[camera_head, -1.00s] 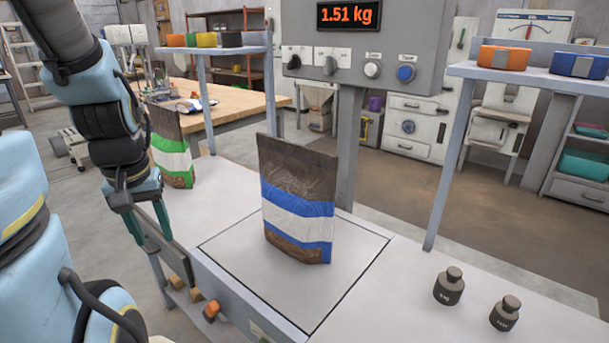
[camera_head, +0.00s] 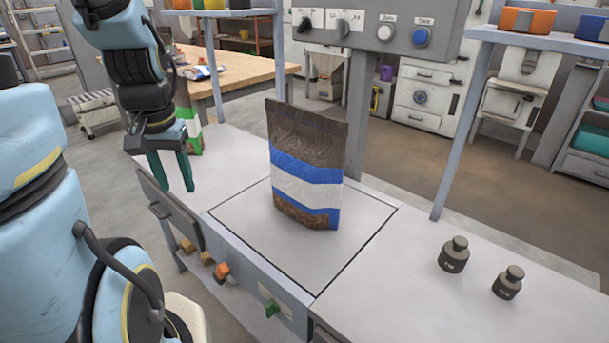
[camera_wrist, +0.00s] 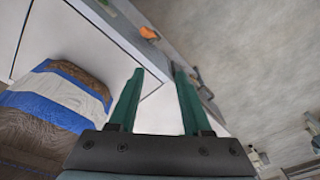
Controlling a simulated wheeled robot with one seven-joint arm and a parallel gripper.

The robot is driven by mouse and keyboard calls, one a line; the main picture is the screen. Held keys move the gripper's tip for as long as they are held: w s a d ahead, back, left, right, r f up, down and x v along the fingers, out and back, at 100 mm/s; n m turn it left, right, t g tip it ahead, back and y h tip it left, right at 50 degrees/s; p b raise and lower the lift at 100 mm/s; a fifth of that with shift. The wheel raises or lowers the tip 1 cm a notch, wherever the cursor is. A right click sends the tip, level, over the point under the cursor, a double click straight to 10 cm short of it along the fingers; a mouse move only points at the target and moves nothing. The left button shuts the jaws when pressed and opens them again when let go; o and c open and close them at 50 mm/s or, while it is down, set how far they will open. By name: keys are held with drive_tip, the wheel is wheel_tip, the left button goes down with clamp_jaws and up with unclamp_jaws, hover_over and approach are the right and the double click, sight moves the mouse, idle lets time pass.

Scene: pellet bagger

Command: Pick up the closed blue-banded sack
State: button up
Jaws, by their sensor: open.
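The blue-banded sack (camera_head: 307,165) stands upright on the square scale plate (camera_head: 300,250). It is brown with a white band between two blue bands, and its top edge looks flat and closed. My gripper (camera_head: 172,188) is open and empty, left of the sack and apart from it, above the bench's front edge. In the wrist view the green fingers of my gripper (camera_wrist: 155,85) are spread with nothing between them, and the sack (camera_wrist: 65,98) lies to their left. A green-banded sack (camera_head: 190,125) stands behind my gripper, partly hidden by my arm.
Two dark weights (camera_head: 454,254) stand on the bench's right. A grey post (camera_head: 358,120) rises behind the sack to the control panel (camera_head: 370,25). A shelf upright (camera_head: 462,130) stands to the right. The plate around the sack is clear.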

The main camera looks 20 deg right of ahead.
drive_tip(key=w+d+r+m, duration=0.3)
drive_tip(key=w+d+m, duration=0.2)
drive_tip(key=d+m, duration=0.3)
drive_tip(key=m+t+y, duration=0.2)
drive_tip(key=m, duration=1.6)
approach(302, 120)
drive_tip(key=shift+d+t, duration=0.3)
drive_tip(key=shift+d, duration=0.25)
drive_tip(key=x, duration=0.4)
drive_tip(key=shift+a+f, duration=0.1)
drive_tip(key=shift+f, duration=0.05)
drive_tip(key=x, duration=0.1)
drive_tip(key=p+x, duration=0.1)
drive_tip(key=x, duration=0.2)
drive_tip(key=shift+w+a+f+p, duration=0.25)
drive_tip(key=shift+a+p, duration=0.15)
drive_tip(key=shift+w+f, duration=0.15)
drive_tip(key=shift+f, duration=0.25)
drive_tip(key=shift+f, duration=0.25)
drive_tip(key=shift+c, duration=0.4)
